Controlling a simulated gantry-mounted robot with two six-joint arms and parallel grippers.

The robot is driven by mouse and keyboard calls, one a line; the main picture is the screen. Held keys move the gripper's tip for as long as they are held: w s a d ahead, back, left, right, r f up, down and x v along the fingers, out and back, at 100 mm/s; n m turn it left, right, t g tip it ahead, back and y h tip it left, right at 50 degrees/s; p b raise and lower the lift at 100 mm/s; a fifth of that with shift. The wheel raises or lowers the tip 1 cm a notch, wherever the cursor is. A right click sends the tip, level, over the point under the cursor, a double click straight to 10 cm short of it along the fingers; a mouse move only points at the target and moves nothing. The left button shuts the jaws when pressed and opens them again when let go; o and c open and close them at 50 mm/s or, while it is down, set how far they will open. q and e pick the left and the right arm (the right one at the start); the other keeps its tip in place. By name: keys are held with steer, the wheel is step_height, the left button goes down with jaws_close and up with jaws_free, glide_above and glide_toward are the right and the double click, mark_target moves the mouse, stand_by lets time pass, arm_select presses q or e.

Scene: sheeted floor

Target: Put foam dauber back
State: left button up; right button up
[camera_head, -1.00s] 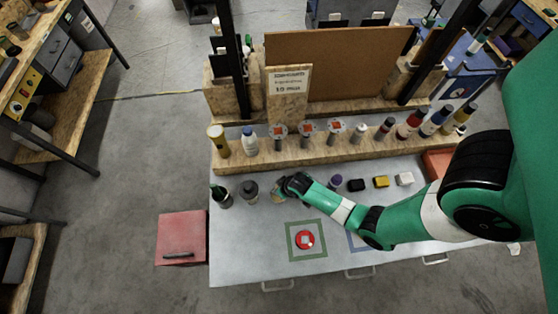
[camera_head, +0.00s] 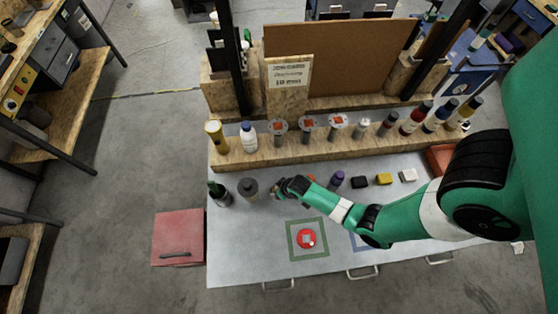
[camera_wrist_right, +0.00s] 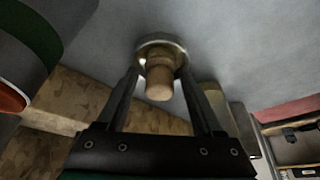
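In the right wrist view, a short wooden cylindrical piece (camera_wrist_right: 159,84) rises from a round pale metallic rim (camera_wrist_right: 152,41); it looks like the dauber's handle, but its foam end is hidden. The two fingers of my right gripper (camera_wrist_right: 160,72) stand on either side of it, with gaps beside the wood. Their tips reach the rim, and whether they press on it cannot be told. In the head view my right gripper (camera_head: 279,188) is low over the table, right of a grey bottle (camera_head: 248,188), and hides the piece. My left gripper is not in view.
A wooden rail (camera_head: 300,152) holds bottles and several upright items with round discs on top. A purple-topped item (camera_head: 337,179) and black (camera_head: 357,180), yellow (camera_head: 384,179) and white (camera_head: 408,175) blocks lie right of the gripper. A red disc (camera_head: 306,238) sits inside a green square.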

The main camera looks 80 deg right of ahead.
steer(key=p+v, duration=0.9)
steer(key=v, duration=0.3)
steer(key=shift+p, duration=0.4)
steer(key=shift+r, duration=0.1)
steer(key=shift+w, duration=0.1)
